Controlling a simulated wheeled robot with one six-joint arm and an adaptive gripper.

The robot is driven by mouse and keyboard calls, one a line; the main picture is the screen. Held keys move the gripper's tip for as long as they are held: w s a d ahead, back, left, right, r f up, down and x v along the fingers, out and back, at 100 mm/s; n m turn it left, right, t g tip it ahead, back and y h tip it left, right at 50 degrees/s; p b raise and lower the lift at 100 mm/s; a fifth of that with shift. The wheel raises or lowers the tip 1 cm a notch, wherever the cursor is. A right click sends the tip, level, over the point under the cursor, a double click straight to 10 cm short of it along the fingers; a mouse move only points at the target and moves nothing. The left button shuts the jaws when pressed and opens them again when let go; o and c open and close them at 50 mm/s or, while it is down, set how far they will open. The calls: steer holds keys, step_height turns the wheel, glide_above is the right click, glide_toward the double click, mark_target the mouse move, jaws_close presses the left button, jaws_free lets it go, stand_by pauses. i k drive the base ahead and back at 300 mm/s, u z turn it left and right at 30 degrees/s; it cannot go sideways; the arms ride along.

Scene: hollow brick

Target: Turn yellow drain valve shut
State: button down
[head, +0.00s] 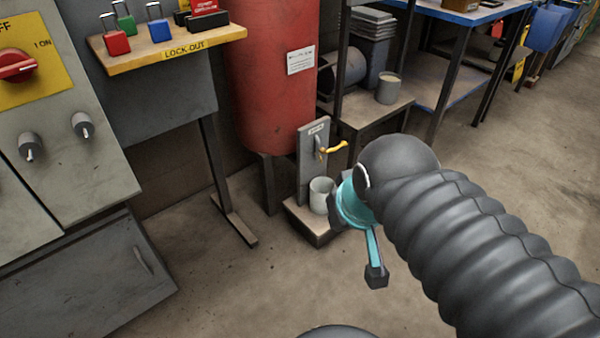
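The yellow drain valve handle (336,147) sits on a small grey upright panel (309,175) in front of the red tank. The handle sticks out to the right, roughly level with its free end slightly raised. A pale cup (320,195) stands on the low base below the valve. My gripper (356,246), turquoise with dark fingertips, is to the lower right of the valve in the picture, apart from the handle. Its two fingers look spread apart, with nothing visible between them. My wrist hides part of the gripper.
A red tank (272,75) stands behind the valve. A lockout shelf (170,52) with padlocks and a grey cabinet (65,130) with a red switch are on the left. A workbench (470,15) is at the back right. Open floor (240,290) lies in front.

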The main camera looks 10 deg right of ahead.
mark_target(336, 148)
steer(key=z, duration=0.9)
steer(key=i, duration=0.7)
